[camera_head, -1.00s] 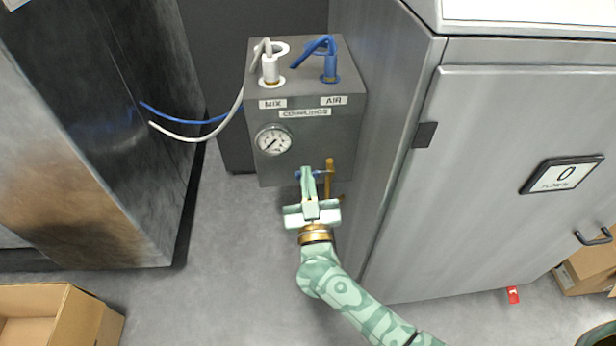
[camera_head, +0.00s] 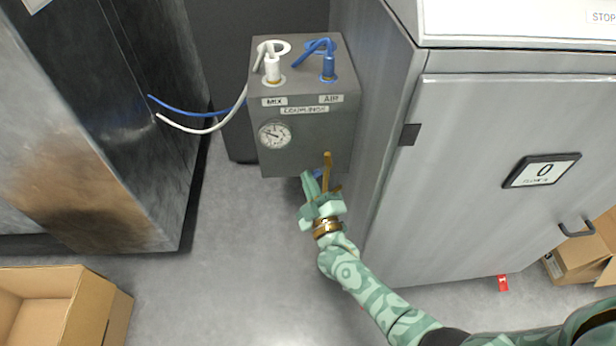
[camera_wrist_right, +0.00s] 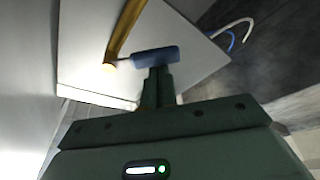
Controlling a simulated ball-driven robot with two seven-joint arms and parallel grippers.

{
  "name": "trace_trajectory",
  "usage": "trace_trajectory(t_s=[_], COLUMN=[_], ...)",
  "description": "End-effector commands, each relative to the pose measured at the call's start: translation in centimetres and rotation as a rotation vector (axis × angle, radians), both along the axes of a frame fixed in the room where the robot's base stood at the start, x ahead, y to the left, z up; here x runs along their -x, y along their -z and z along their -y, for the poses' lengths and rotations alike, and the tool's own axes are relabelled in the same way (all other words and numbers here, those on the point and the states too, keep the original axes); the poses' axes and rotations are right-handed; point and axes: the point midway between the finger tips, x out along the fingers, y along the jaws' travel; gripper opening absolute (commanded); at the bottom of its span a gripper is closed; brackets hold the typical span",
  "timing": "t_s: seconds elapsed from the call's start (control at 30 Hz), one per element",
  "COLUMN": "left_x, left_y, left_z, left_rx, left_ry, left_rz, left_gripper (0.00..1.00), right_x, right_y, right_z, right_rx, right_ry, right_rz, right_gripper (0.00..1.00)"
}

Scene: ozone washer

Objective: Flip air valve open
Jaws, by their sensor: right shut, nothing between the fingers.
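The grey couplings box (camera_head: 305,148) stands between the dark cabinet and the large grey machine. A brass pipe (camera_head: 327,170) comes from its lower front; it also shows in the wrist view (camera_wrist_right: 125,30). The small blue valve handle (camera_wrist_right: 155,57) sits beside the pipe, right at my fingertips in the wrist view. In the head view only a bit of blue (camera_head: 318,174) shows behind my fingers. My right gripper (camera_head: 311,183) is shut and empty below the box's front; its fingers (camera_wrist_right: 157,88) look close to or touching the handle. My left gripper is not in view.
A round gauge (camera_head: 275,135) is on the box front. A white hose (camera_head: 271,68) and a blue hose (camera_head: 328,66) plug into its top. The machine door (camera_head: 470,190) rises close at right. Cardboard boxes (camera_head: 95,320) lie on the floor, which is clear around my gripper.

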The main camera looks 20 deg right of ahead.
Motion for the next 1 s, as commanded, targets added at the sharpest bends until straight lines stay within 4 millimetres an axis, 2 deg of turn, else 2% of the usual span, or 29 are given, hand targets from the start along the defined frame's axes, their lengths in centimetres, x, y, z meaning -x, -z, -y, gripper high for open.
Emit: trace_trajectory(t_s=[0.17, 1.0], left_x=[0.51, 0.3], left_y=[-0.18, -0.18], left_z=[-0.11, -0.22], left_rx=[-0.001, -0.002], left_ry=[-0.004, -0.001], left_rz=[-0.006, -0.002], left_gripper=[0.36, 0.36], right_x=[0.11, 0.23], right_y=[0.57, 1.08], right_z=[0.39, 0.82], right_rx=[0.097, 0.089], right_ry=[0.001, 0.001], right_rz=[-0.03, -0.026], right_gripper=[0.0, 0.0])
